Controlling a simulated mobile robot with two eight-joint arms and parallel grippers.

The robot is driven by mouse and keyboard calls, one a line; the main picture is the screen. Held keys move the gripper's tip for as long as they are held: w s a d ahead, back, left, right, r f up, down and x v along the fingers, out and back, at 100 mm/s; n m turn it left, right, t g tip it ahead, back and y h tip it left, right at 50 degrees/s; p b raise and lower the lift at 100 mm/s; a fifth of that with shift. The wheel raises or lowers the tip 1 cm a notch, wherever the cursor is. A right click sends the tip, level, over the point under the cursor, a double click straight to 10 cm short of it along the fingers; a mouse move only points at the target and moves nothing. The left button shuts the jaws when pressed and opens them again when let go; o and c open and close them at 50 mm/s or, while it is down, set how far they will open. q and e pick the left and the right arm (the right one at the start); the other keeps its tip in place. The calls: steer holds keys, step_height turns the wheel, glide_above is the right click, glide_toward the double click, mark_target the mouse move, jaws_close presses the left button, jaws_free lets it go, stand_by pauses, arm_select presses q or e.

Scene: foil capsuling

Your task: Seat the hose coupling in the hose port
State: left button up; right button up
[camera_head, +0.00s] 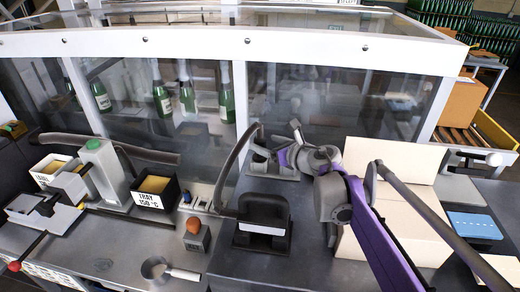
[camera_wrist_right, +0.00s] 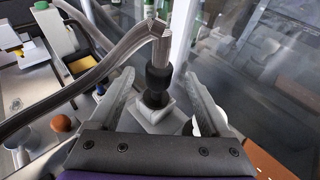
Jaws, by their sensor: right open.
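A grey ribbed hose (camera_wrist_right: 85,82) arches in from the left in the wrist view and bends down into a black hose coupling (camera_wrist_right: 158,76). The coupling stands roughly upright above a light square block with a dark ring (camera_wrist_right: 155,98), which looks like the hose port; whether it is fully seated I cannot tell. My right gripper (camera_wrist_right: 160,84) is open, its fingers on either side of the coupling with gaps visible. In the head view my right gripper (camera_head: 276,152) is by the hose (camera_head: 238,160) end, in front of the glass. My left gripper is out of view.
A glass-walled machine with green bottles (camera_head: 162,98) stands behind. A black holder (camera_head: 264,222) sits close in front of the gripper, and pale boxes (camera_head: 385,165) stand to its right. A black tray (camera_head: 153,190) and an orange knob (camera_head: 194,226) are left.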

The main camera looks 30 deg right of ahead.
mark_target(264, 143)
steer(key=x, duration=0.4)
steer(key=shift+w+f, duration=0.1)
steer(key=shift+s+a, duration=0.1)
steer(key=shift+s, duration=0.1)
steer(key=shift+c, duration=0.9)
jaws_close()
